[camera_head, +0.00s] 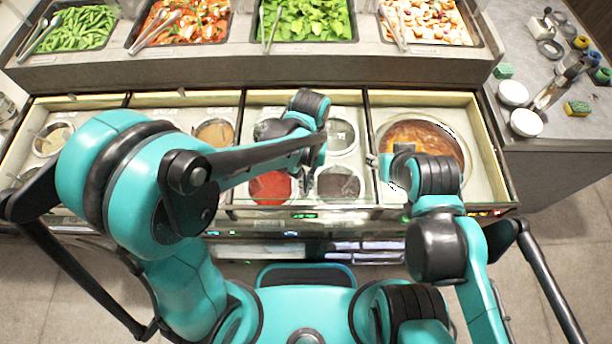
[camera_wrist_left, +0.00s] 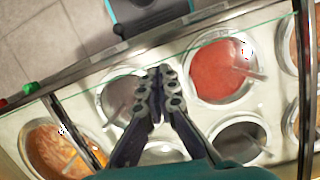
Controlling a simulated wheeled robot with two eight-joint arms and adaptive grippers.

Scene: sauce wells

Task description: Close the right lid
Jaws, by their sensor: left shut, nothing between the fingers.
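The sauce counter has several framed sections. The right section holds a large round pot (camera_head: 447,138) of orange-brown sauce. The section left of it holds a red sauce well (camera_head: 262,188), a dark well (camera_head: 345,184) and other wells behind. A clear glass edge runs along the front of this section; clear panels are hard to make out, so I cannot tell how the right lid stands. My left gripper (camera_wrist_left: 160,76) is shut and empty, above the gap between the red well (camera_wrist_left: 215,75) and the dark well. My right gripper (camera_head: 375,160) is by the large pot's left side; its fingers are unclear.
Trays of green beans (camera_head: 83,28), red salad (camera_head: 190,22), greens (camera_head: 312,20) and pale chopped food line the raised back shelf. A side counter (camera_head: 560,145) at the right holds white bowls, sponges and small jars. Dark rails divide the sections.

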